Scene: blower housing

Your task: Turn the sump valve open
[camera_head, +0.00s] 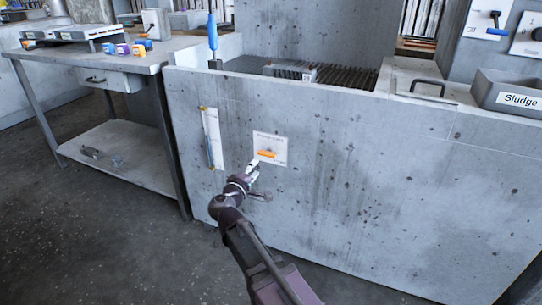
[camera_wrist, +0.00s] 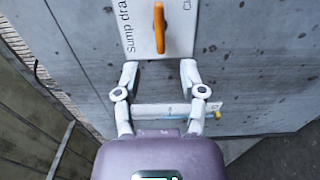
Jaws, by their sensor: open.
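The sump valve's orange handle (camera_head: 266,154) lies roughly level on a white plate (camera_head: 280,142) fixed to the concrete housing wall. In the wrist view the orange handle (camera_wrist: 159,28) stands upright in the picture, and the plate (camera_wrist: 142,44) reads "Sump dra…", the rest cut off. My gripper (camera_head: 252,171) is just below and left of the handle in the head view. In the wrist view my gripper (camera_wrist: 159,74) is open and empty, its two fingertips spread to either side of the handle's line. The handle is beyond the tips, with a gap.
A narrow gauge strip (camera_head: 211,138) is on the wall left of the plate. A metal workbench (camera_head: 128,62) stands at the left. A grey Sludge bin (camera_head: 510,95) sits on the right ledge. The wall around the plate is otherwise bare.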

